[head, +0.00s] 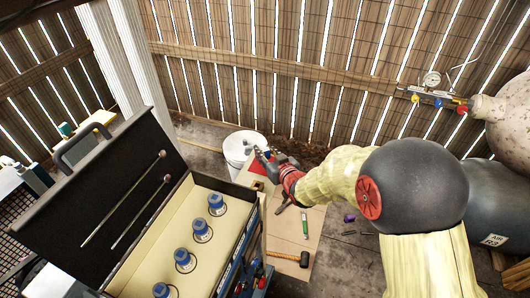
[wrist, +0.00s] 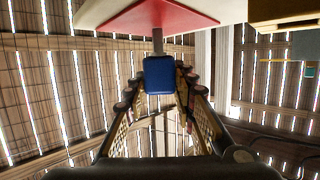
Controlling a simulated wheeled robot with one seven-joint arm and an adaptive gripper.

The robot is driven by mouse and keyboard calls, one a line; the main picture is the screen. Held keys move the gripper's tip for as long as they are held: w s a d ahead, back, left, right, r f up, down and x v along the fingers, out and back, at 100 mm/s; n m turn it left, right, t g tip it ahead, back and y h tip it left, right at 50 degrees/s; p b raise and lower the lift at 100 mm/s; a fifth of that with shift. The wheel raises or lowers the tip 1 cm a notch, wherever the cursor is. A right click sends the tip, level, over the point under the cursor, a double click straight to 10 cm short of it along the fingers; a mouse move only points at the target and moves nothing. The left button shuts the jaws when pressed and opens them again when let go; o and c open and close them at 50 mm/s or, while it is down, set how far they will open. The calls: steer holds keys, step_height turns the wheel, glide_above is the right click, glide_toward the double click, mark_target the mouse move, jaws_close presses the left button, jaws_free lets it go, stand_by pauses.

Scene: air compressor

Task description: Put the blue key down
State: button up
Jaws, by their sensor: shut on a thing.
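The blue key (wrist: 159,76) shows in the wrist view as a blue block with a grey shaft, between the fingertips of my gripper (wrist: 158,88). My gripper is shut on it. The shaft extends up in the picture to a red panel with a white border (wrist: 145,14); I cannot tell whether it touches or is inserted. In the head view my gripper (head: 268,158) is beside a white bucket, over a pale board. A small blue spot shows at its tip, but the key is mostly hidden there.
A white bucket (head: 237,146) stands just left of my gripper. An open case (head: 252,191) holds several blue-capped items. A hammer (head: 288,258) and a green-handled tool (head: 305,224) lie on the board. A grey tank with a gauge (head: 431,79) stands at right. A slatted fence closes the back.

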steer(key=o, duration=1.1)
steer(key=shift+f, duration=0.1)
steer(key=shift+o, duration=0.2)
